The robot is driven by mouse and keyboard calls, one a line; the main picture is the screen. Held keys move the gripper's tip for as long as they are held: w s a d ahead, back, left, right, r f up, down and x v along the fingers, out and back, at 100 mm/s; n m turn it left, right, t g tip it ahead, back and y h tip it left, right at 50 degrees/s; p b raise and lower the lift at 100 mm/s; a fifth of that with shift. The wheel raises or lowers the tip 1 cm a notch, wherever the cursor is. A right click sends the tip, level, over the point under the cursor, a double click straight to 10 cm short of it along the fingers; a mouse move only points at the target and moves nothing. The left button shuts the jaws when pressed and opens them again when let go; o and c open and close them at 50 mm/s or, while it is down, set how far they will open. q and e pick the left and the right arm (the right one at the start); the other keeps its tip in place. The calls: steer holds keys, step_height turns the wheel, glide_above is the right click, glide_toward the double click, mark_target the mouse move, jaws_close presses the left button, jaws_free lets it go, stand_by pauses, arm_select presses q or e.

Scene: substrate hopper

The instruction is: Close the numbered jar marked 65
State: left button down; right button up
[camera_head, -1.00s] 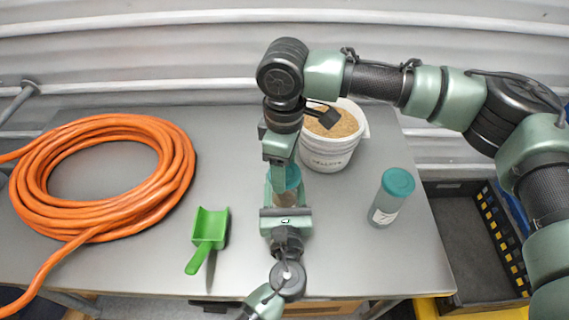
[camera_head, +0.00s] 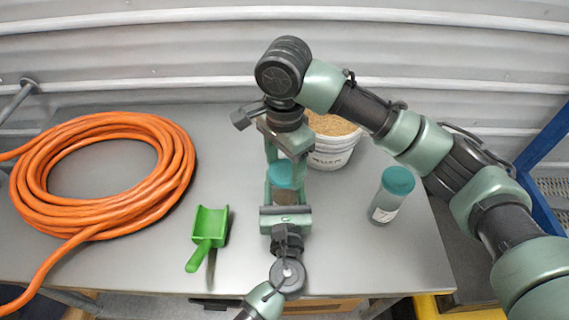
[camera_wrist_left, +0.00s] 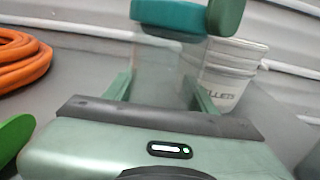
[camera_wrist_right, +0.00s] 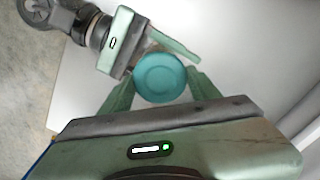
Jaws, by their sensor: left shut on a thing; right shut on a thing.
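A clear jar (camera_head: 285,197) with brownish contents and a teal lid (camera_head: 283,174) stands in the middle of the table. My left gripper (camera_head: 284,191) is shut on the jar's body from the front; the clear body (camera_wrist_left: 165,68) fills the space between its fingers. My right gripper (camera_head: 284,168) comes from above and is shut on the lid, which shows round between its fingertips in the right wrist view (camera_wrist_right: 160,77). The lid sits on top of the jar; I cannot tell how tight it is. The held jar's number is hidden.
Another teal-lidded jar (camera_head: 390,196) with a partly readable white label stands to the right. A white bucket of grain (camera_head: 331,158) is behind. A green scoop (camera_head: 209,232) and a coiled orange hose (camera_head: 45,205) lie left. The table's right front is clear.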

steer(key=m, duration=0.7)
steer(key=shift+m, duration=0.4)
steer(key=o, duration=1.3)
steer(key=shift+r, duration=0.1)
steer(key=shift+r, duration=2.15)
steer(key=shift+c, duration=0.3)
